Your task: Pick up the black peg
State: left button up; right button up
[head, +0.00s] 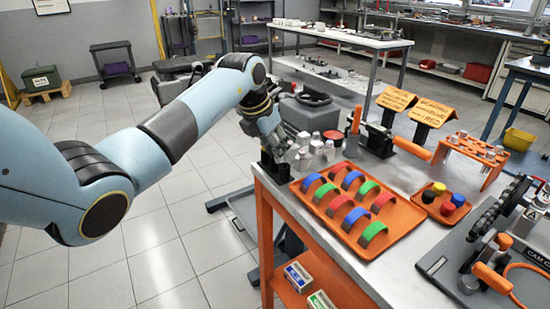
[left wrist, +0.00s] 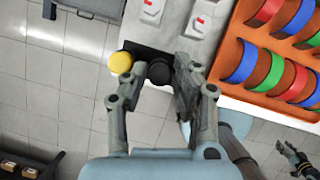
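The black peg (left wrist: 160,72) shows its round top in the left wrist view, beside a round yellow peg (left wrist: 121,62) at the edge of a dark holder (left wrist: 148,54). My left gripper (left wrist: 156,80) is open, with its fingers on either side of the black peg and a gap visible to the left finger. Whether the right finger touches it I cannot tell. In the head view my left gripper (head: 272,138) points down over the dark holder (head: 275,168) at the table's corner, hiding the pegs. A dark gripper, apparently my right one (left wrist: 297,160), shows small at the lower right.
An orange tray (head: 335,238) with red, green and blue arched shells lies right of the holder. White bottles (head: 318,150) stand close behind the gripper. A small orange tray (head: 432,213) holds coloured caps. Open floor lies left of the table.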

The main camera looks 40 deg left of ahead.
pick_arm(q)
jog(key=shift+c, duration=0.3)
grip_shut()
notch_tip(320, 180, up, 10)
dwell(0.4)
